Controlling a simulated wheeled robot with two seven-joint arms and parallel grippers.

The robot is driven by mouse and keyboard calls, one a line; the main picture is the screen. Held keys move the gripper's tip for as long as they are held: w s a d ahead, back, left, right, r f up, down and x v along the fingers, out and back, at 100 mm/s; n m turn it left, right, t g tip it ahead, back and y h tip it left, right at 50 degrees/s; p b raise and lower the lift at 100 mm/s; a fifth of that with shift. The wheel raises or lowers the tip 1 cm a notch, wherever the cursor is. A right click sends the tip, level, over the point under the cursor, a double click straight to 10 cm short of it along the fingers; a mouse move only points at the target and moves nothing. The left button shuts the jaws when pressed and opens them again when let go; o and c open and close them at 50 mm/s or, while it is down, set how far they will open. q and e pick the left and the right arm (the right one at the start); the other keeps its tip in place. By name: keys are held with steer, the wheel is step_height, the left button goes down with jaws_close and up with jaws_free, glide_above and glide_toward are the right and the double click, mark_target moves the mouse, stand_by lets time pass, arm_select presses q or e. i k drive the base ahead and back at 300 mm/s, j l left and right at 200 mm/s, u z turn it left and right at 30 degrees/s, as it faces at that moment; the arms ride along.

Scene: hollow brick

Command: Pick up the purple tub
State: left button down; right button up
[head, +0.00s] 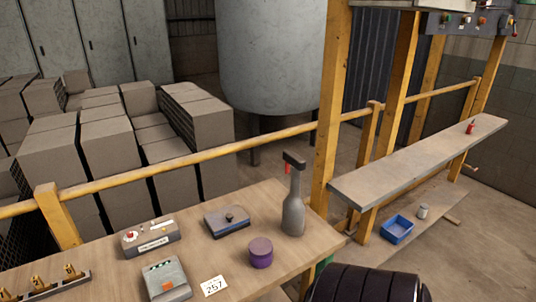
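The purple tub (261,254) is a small, short, round container with a darker brownish-purple top. It stands upright on the wooden table (205,258), near the table's front right part. Nothing touches it. Neither my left gripper nor my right gripper shows in the head view.
A grey bottle (293,212) with a dark head stands behind and right of the tub. A yellow rail (200,157) runs behind the table.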

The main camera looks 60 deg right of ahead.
mark_target(260, 248)
steer(key=z, duration=1.85)
